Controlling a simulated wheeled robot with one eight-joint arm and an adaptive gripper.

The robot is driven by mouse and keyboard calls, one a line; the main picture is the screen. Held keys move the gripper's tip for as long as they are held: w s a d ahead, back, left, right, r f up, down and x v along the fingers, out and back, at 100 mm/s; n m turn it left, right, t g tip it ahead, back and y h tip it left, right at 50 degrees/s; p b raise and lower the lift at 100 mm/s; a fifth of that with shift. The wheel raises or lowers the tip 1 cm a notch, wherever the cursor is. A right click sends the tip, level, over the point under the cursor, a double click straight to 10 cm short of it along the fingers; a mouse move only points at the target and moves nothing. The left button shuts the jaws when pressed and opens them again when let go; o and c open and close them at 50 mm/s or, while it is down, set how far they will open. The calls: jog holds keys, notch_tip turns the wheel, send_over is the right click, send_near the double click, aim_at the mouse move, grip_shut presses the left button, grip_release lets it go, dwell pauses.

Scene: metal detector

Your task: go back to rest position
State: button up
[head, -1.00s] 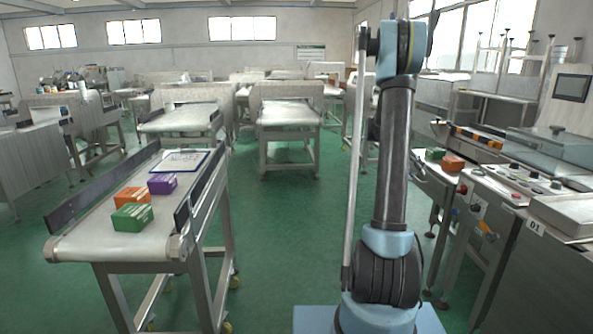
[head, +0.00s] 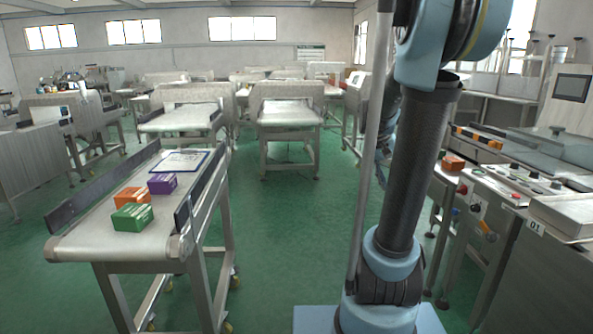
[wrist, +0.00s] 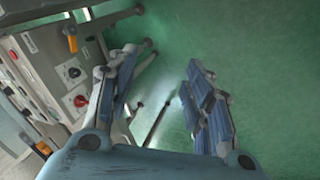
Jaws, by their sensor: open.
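My gripper (wrist: 160,85) shows in the wrist view with its two blue-padded fingers spread apart. It is open and nothing is between the fingers. Below it is the green floor (wrist: 250,50), with the side of a control cabinet (wrist: 42,65) at the left. In the head view my arm stands at the right of centre, and the gripper itself cannot be made out there.
At the left, a conveyor table (head: 95,240) bears an orange box (head: 132,196), a purple box (head: 162,183), a green box (head: 132,217) and a clipboard (head: 181,161). At the right, a control panel (head: 525,183) stands near an orange box (head: 453,163). Green floor (head: 280,230) is clear between.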

jog(key=s+a+f+n+y, duration=0.1)
jog(key=s+a+f, duration=0.2)
jog(key=s, duration=0.3)
jog(key=s+a+f+n+t+y, duration=0.1)
jog(key=s+a+f+n+y, duration=0.1)
jog(key=s+a+f, duration=0.2)
jog(key=s+a+f+n+t+y, duration=0.1)
jog(key=s+a+f, duration=0.3)
jog(key=s, duration=0.6)
jog(key=a, duration=0.2)
jog(key=shift+s+a, duration=0.2)
jog(key=shift+a, duration=0.1)
jog(key=shift+f, duration=0.1)
